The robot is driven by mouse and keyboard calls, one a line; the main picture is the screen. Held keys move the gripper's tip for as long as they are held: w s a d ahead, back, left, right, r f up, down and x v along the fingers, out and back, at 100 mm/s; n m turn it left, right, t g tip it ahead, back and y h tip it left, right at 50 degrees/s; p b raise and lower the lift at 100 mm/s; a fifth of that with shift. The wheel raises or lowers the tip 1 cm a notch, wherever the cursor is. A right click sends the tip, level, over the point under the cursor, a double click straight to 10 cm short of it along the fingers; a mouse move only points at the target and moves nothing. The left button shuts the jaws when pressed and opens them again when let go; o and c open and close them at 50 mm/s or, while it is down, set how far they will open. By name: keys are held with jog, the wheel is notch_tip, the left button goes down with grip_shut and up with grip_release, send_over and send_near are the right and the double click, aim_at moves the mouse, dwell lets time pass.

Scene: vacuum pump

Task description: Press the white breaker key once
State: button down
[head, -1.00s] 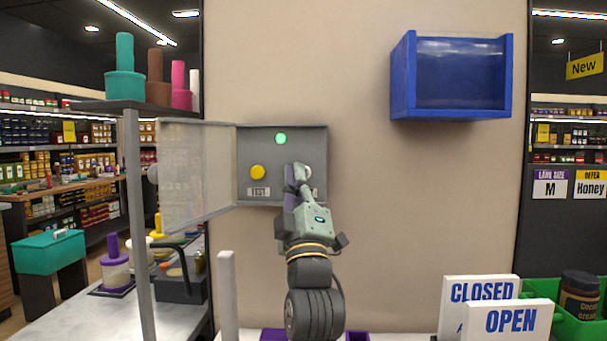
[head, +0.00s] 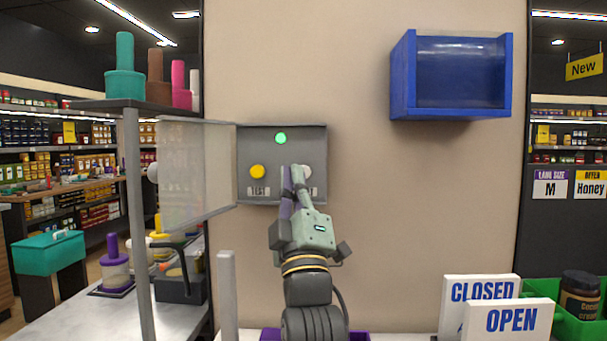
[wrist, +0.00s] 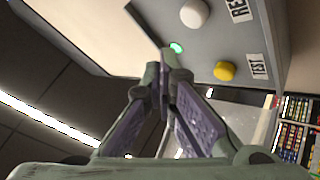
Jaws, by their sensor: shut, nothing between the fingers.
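A grey breaker box (head: 318,140) hangs on the wall with its clear door (head: 195,175) swung open to the left. Inside are a lit green lamp (head: 280,138), a yellow key (head: 257,172) over a TEST label, and the white breaker key (head: 306,171), partly hidden behind my fingers in the head view. In the wrist view the white key (wrist: 194,13) shows whole, up and right of my fingertips. My gripper (head: 293,172) is shut and empty, in front of the box between the two keys. It also shows in the wrist view (wrist: 165,65), apart from the white key.
A blue open bin (head: 450,112) is fixed on the wall to the upper right. A shelf (head: 95,106) with coloured weights stands left of the door. CLOSED and OPEN signs (head: 510,322) stand at lower right.

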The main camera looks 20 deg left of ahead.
jog(key=shift+s+d, duration=0.3)
jog(key=shift+s, duration=0.65)
